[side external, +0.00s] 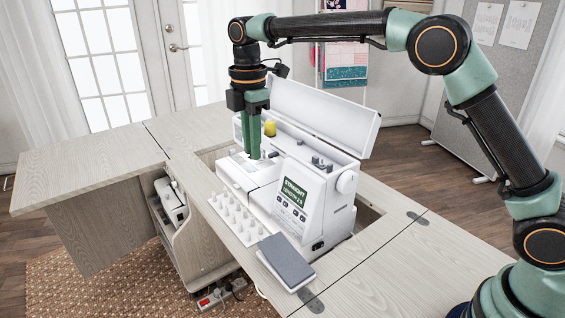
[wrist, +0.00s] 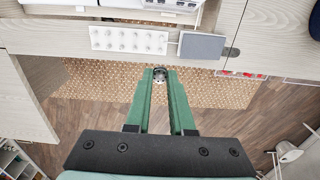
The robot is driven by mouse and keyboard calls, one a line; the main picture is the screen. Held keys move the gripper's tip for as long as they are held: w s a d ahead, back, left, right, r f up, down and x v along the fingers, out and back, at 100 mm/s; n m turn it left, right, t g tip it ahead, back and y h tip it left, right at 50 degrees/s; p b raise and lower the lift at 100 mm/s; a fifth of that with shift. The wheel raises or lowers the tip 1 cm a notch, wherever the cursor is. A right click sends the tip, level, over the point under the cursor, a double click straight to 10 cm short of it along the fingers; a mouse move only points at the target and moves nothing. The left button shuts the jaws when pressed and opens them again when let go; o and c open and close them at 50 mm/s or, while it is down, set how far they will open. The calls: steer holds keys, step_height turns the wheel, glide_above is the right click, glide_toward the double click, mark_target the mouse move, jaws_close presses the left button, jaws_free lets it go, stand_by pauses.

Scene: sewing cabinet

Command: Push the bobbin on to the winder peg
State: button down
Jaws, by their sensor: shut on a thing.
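In the wrist view my gripper (wrist: 160,78) has its two green fingers shut on a small round grey bobbin (wrist: 160,75) at their tips. In the side view my gripper (side external: 254,156) points straight down over the left part of the white sewing machine (side external: 325,200). The bobbin cannot be made out there. Small grey fittings (side external: 317,160) stand on the machine's top. I cannot tell which of them is the winder peg. In the wrist view only an edge of the machine (wrist: 170,5) shows at the top, and no peg can be made out.
A yellow thread spool (side external: 269,128) stands close behind the fingers. The machine's raised white lid (side external: 320,112) rises behind. The wooden cabinet top (side external: 95,158) is clear at left.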

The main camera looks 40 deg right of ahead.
steer(key=d+f, duration=0.1)
steer(key=d, duration=0.3)
steer(key=d+f, duration=0.1)
steer(key=d, duration=0.3)
steer(key=d+f, duration=0.1)
steer(key=d, duration=0.4)
steer(key=shift+s+d+f, duration=0.1)
steer(key=shift+s+f, duration=0.2)
steer(key=shift+s, duration=0.1)
glide_above(323, 164)
steer(key=shift+w+f, duration=0.25)
steer(key=shift+f, duration=1.2)
steer(key=shift+f, duration=0.75)
steer(key=c, duration=0.7)
jaws_free()
steer(key=shift+s+f, duration=0.15)
step_height(323, 164, up, 12)
steer(key=shift+w+r, duration=0.2)
steer(key=shift+r, duration=0.05)
